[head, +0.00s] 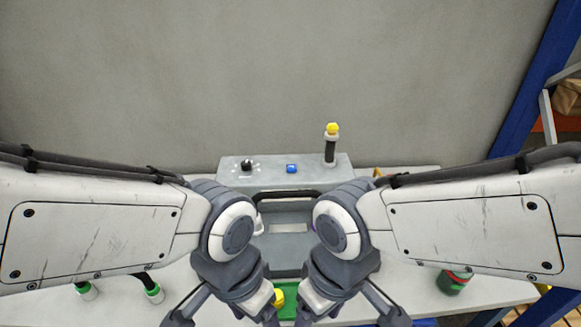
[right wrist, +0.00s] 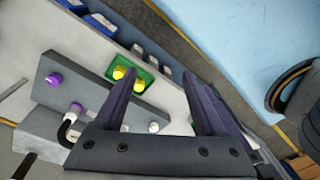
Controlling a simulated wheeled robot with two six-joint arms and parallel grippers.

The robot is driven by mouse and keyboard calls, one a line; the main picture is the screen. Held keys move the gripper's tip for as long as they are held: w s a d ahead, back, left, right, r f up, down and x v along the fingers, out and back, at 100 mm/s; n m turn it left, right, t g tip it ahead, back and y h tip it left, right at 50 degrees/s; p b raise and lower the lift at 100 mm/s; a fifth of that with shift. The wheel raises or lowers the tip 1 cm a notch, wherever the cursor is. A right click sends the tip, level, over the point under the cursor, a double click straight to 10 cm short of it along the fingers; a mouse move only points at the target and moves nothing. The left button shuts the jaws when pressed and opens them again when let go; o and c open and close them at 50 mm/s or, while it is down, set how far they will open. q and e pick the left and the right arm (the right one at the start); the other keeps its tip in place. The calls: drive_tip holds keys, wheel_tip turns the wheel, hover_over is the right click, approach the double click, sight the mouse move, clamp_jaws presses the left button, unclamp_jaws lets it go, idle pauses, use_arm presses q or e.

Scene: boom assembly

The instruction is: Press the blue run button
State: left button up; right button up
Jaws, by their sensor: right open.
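Nothing touches the button. My left gripper (head: 225,312) hangs in front of the console, low in the head view; its fingertips are cut off. My right gripper (right wrist: 162,80) is open, with nothing between its fingers in the right wrist view. The button cannot be made out in that view.
A dark handle bar (head: 285,194) spans a grey fixture in front of the console. A green tray with yellow pieces (right wrist: 130,73) lies near the table's front. White-green capped cables (head: 153,290) are at left, and a green-red item (head: 453,282) is at right.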

clamp_jaws()
idle(0.5)
idle(0.9)
